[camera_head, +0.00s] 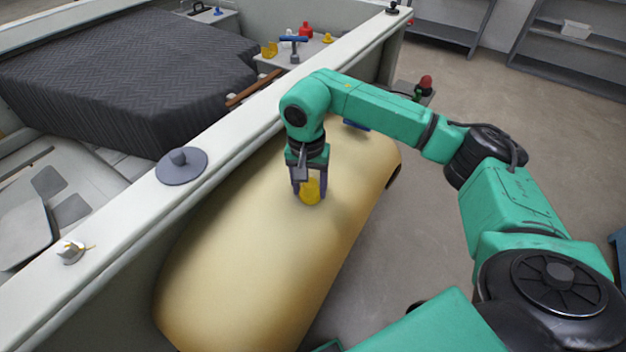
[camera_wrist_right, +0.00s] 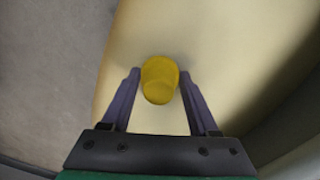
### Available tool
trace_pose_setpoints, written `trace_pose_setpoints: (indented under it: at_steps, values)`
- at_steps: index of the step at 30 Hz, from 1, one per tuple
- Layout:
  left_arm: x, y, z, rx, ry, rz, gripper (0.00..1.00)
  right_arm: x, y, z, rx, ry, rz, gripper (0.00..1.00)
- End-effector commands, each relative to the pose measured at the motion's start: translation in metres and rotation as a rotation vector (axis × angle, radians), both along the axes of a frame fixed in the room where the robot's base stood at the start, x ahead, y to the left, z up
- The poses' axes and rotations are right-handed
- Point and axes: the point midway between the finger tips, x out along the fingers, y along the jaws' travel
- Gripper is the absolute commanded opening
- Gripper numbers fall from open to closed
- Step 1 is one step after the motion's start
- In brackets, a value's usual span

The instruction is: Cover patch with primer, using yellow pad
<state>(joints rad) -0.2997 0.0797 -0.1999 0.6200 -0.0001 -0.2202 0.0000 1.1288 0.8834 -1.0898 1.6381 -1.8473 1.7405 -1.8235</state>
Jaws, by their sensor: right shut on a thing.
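My right gripper (camera_head: 309,188) is shut on the yellow pad (camera_head: 311,192) and holds it over the cream curved shell panel (camera_head: 262,262). In the right wrist view the yellow pad (camera_wrist_right: 159,80) sits between the two fingers of the gripper (camera_wrist_right: 160,88), with the cream surface (camera_wrist_right: 215,40) behind it. The pad is at or close to the surface; I cannot tell whether it touches. No patch with a distinct outline shows on the panel. My left gripper is not in view.
A white hull edge (camera_head: 120,235) runs along the panel's left side, with a grey round disc (camera_head: 182,167) on it. A dark quilted mat (camera_head: 130,75) lies beyond. A small table (camera_head: 290,62) holds red and yellow items. Open floor (camera_head: 470,90) lies to the right.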

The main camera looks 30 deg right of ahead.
Motion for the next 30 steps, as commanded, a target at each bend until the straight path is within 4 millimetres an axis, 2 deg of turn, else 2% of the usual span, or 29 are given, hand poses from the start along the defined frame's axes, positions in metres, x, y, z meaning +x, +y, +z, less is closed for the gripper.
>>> trace_pose_setpoints:
  at_steps: [3,11,17,24,30]
  values:
    - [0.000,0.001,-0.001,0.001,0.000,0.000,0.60,0.000,0.003,-0.002,0.000,0.003,0.000,0.16]
    - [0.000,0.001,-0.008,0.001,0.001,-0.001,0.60,0.023,0.017,-0.001,0.000,0.002,0.000,0.16]
    - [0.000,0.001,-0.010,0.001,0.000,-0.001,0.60,0.030,0.021,0.000,0.000,0.003,0.000,0.16]
    - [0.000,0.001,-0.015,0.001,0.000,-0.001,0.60,0.052,0.034,0.000,0.000,0.001,0.000,0.16]
    - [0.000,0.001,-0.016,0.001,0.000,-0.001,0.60,0.059,0.038,0.000,-0.001,0.002,0.000,0.16]
